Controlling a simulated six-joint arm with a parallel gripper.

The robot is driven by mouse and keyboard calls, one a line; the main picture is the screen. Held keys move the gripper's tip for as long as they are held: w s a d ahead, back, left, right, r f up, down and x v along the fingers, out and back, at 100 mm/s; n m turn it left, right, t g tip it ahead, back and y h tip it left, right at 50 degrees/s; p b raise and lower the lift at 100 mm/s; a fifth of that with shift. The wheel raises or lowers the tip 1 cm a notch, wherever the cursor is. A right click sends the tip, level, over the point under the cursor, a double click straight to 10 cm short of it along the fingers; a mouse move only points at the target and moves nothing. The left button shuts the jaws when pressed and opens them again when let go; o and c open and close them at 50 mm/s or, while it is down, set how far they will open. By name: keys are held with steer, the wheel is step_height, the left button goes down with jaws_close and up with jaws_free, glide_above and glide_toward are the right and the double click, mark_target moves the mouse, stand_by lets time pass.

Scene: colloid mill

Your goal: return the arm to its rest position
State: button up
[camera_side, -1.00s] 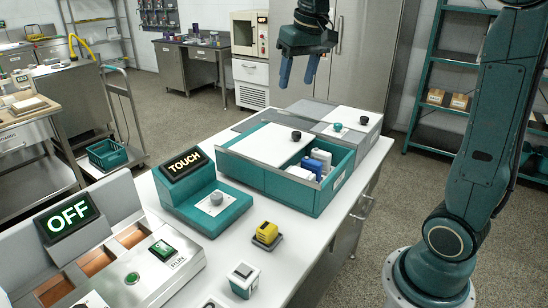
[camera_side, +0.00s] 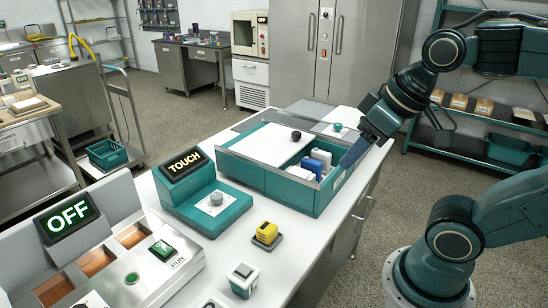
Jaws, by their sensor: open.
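The jaws are open. I cannot tell whether the fingertips are beside or above the box's edge. My arm is folded at the right, with its elbow high and its wrist bent down toward the table.
The white table (camera_side: 275,255) carries the box with blue and white items (camera_side: 313,167), a TOUCH unit (camera_side: 204,195), an OFF panel (camera_side: 68,217), a yellow block (camera_side: 267,232) and a white-topped cube (camera_side: 243,279). A green shelf (camera_side: 465,145) stands behind my arm.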

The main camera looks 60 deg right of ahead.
steer(key=shift+s+a+f, duration=0.1)
steer(key=shift+s+f, duration=0.3)
steer(key=shift+s, duration=0.05)
